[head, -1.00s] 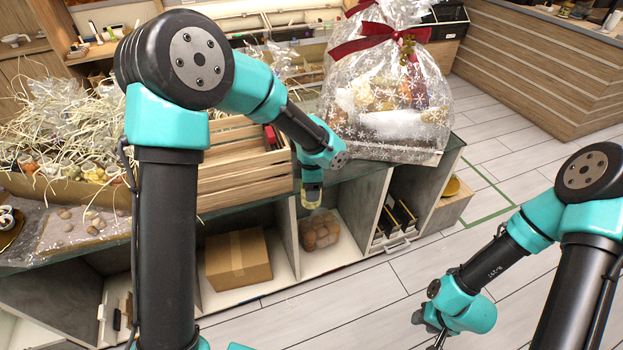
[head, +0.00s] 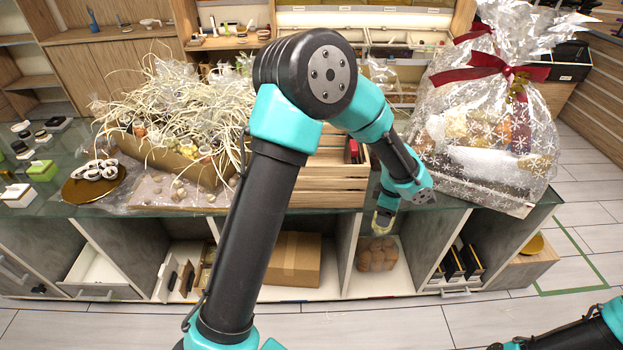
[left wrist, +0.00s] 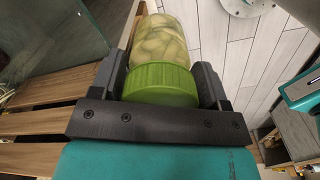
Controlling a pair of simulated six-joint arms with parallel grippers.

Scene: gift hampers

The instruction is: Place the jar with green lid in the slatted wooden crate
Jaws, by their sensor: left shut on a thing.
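My left gripper (head: 384,214) is shut on the jar with the green lid. In the left wrist view the fingers (left wrist: 165,88) grip both sides of the green lid (left wrist: 160,85), and the clear body with pale contents (left wrist: 160,42) extends beyond. In the head view only a small part of the jar (head: 382,223) shows below the gripper, in front of the counter edge. The slatted wooden crate (head: 322,192) stands on the counter just left of the gripper; my arm hides part of it. Its slats also show in the left wrist view (left wrist: 40,125). My right gripper is out of view.
A wrapped hamper with a red bow (head: 480,130) stands on the counter right of my left gripper. A carton of pale shredded filler (head: 175,160) is left of the crate. Shelves below hold a cardboard box (head: 300,260). My right arm shows at the bottom right.

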